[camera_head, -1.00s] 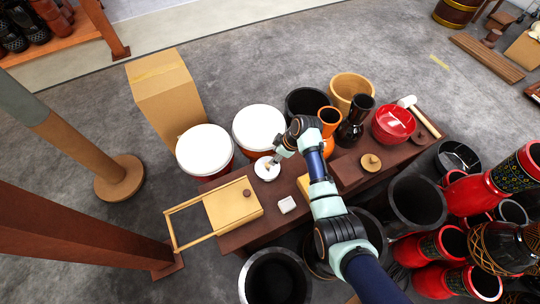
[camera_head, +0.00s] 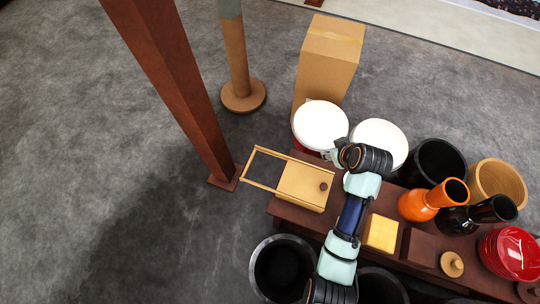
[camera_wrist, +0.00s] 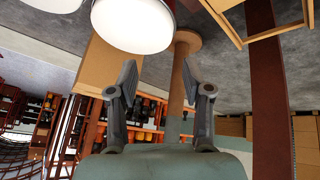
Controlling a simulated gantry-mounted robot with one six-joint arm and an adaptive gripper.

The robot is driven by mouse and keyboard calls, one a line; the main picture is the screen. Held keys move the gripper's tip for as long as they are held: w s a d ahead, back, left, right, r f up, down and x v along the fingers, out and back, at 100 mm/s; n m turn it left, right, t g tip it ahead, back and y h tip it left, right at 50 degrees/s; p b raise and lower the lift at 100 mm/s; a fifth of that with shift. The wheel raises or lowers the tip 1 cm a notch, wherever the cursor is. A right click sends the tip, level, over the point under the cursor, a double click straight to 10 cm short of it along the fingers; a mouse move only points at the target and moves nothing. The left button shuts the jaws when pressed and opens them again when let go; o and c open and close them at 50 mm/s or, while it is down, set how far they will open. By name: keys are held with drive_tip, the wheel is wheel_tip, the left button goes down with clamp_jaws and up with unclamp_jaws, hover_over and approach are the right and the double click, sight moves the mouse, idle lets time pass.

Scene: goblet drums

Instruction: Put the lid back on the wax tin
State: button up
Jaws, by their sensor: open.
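My gripper (camera_wrist: 160,77) is open, with nothing between its fingers in the wrist view. In the head view my gripper (camera_head: 329,154) is at the bench's back edge, beside the left white drumhead. A flat round wooden piece with a knob (camera_head: 452,264), possibly the lid, lies on the bench to the right of my arm. I cannot make out the wax tin for certain. A small white round thing (camera_head: 347,182), mostly hidden behind my arm, may be the tin or its lid.
A wooden box with a knob (camera_head: 302,186) and an open frame sits at the bench's left end. White-headed drums (camera_head: 320,124), a cardboard box (camera_head: 328,62) and a post (camera_head: 236,60) stand behind. Orange (camera_head: 432,200) and red (camera_head: 510,253) vessels crowd the right.

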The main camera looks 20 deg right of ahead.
drive_tip(key=w+a+r+t, duration=0.2)
drive_tip(key=a+r, duration=0.3)
drive_tip(key=a, duration=0.5)
drive_tip(key=w+a+r+t, duration=0.1)
drive_tip(key=a+r, duration=0.4)
drive_tip(key=a, duration=0.4)
drive_tip(key=s+a+r+t+y, duration=0.1)
drive_tip(key=s+a+r+t, duration=0.2)
drive_tip(key=a+r, duration=0.6)
drive_tip(key=s+a, duration=0.2)
drive_tip(key=a, duration=0.1)
drive_tip(key=shift+s+r+m+t+y, duration=0.2)
drive_tip(key=shift+s+m+t+y, duration=0.1)
drive_tip(key=shift+s+m, duration=0.1)
drive_tip(key=shift+r, duration=0.1)
wheel_tip(320, 180, up, 49)
drive_tip(key=p, duration=4.9)
drive_tip(key=shift+r, duration=0.1)
